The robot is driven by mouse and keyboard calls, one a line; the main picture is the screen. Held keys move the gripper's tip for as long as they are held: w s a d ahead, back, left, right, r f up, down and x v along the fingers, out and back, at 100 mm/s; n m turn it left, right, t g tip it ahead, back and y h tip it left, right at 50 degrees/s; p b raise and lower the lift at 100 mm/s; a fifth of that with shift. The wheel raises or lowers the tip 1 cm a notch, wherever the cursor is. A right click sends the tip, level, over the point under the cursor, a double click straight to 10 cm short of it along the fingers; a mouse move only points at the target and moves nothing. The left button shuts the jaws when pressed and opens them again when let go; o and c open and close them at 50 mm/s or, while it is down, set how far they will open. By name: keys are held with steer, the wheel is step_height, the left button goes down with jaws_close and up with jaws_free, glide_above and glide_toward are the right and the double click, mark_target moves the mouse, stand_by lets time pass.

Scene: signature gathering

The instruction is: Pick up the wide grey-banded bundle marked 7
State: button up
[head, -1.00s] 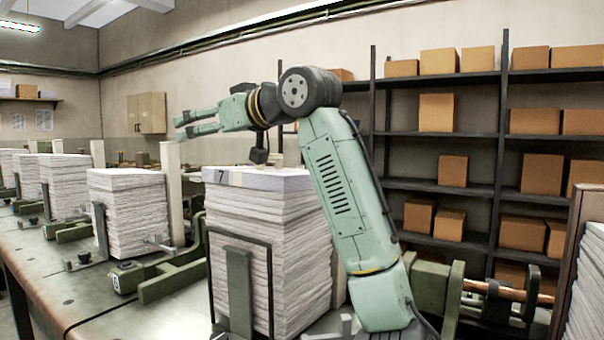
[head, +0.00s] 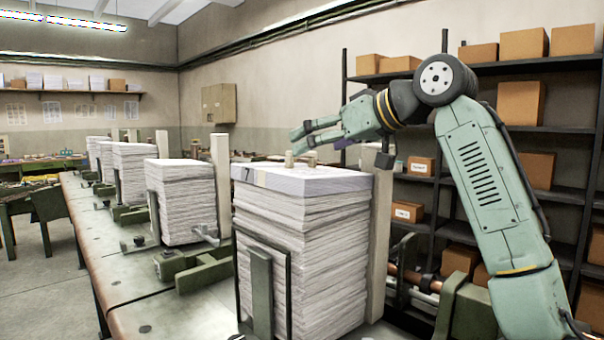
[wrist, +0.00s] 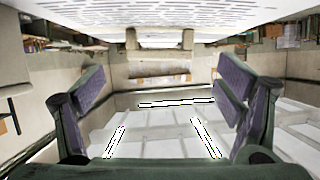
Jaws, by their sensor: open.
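The bundle marked 7 (head: 345,182) lies flat on top of a tall paper stack in the head view. A "7" and a yellowish patch show on its near left edge. My gripper (head: 303,141) is above this stack's top, apart from it, with its fingers pointing left in the picture. In the wrist view my gripper (wrist: 160,85) has its two purple-padded fingers spread wide with nothing between them. White layered paper fills the top edge of that view. I cannot tell the full width of the grey band.
Two small beige pegs (head: 300,158) stand at the stack's top. A green-framed holder (head: 262,290) stands at its front. More paper stacks (head: 182,200) line the bench to the left, with upright posts (head: 221,180) beside them. Shelves of boxes (head: 520,104) are behind at right.

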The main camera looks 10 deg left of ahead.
mark_target(301, 167)
steer(key=shift+p+x, duration=1)
steer(key=shift+x, duration=1.75)
steer(key=shift+c, duration=0.3)
steer(key=c, duration=1.8)
